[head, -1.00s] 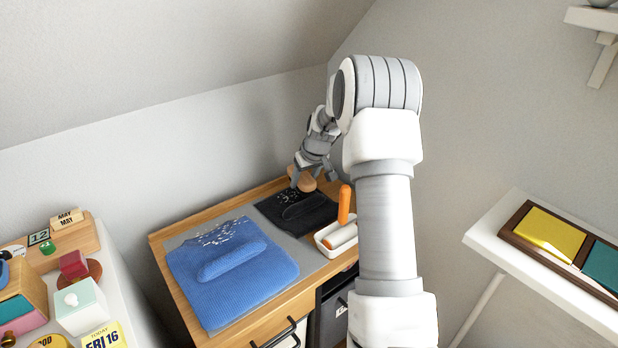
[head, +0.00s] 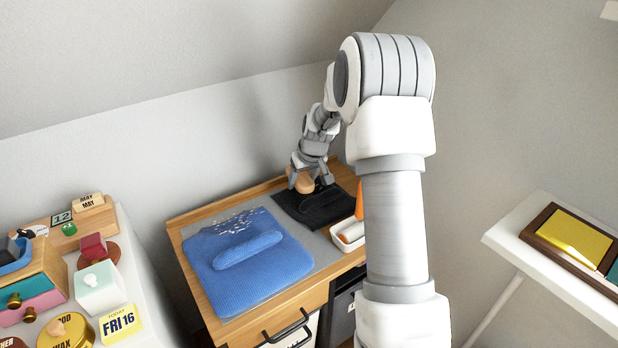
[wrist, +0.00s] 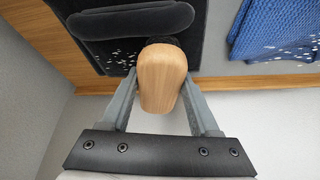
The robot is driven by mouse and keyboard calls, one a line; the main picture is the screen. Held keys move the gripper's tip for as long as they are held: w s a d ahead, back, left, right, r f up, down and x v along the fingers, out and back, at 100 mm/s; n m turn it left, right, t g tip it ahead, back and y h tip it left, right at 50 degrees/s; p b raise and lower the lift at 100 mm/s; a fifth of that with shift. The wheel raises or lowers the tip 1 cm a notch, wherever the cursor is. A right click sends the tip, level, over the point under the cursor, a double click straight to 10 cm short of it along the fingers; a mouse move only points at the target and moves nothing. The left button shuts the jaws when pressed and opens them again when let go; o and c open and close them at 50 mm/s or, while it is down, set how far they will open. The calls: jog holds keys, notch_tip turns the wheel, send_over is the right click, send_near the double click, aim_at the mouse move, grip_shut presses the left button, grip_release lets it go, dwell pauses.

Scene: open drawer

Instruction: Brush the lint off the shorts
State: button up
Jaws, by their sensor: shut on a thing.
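My gripper (head: 308,176) is shut on a wooden brush (wrist: 161,78), whose dark bristles partly show in the wrist view. The brush (head: 303,181) is at the back edge of a black folded garment (head: 320,208). I cannot tell whether the bristles touch it. In the wrist view the black garment (wrist: 130,25) carries a raised roll, with white lint (wrist: 120,62) left of the brush. A blue knitted folded garment (head: 240,280) lies to its left, with white lint (head: 238,222) along its back edge. I cannot tell for sure which garment is the shorts.
A white tray (head: 343,229) and an orange handle (head: 359,203) stand right of the garments, partly hidden by my arm. The wooden desk (head: 190,262) meets the wall behind. A white side surface at left holds boxes and a calendar (head: 119,322).

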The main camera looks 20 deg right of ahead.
aim_at(300, 178)
jog(key=shift+s+a+f, duration=0.15)
jog(key=shift+s+a, duration=0.05)
jog(key=shift+a, duration=0.25)
jog(key=shift+w+d+r+p, duration=0.1)
jog(key=shift+r+p, duration=0.9)
jog(key=shift+r, duration=0.55)
jog(key=shift+w+d+r+p, duration=0.1)
jog(key=shift+r+p, duration=0.85)
jog(key=shift+r, duration=0.6)
jog(key=shift+r+p, duration=1.05)
jog(key=shift+r, duration=0.55)
jog(key=shift+f, duration=0.1)
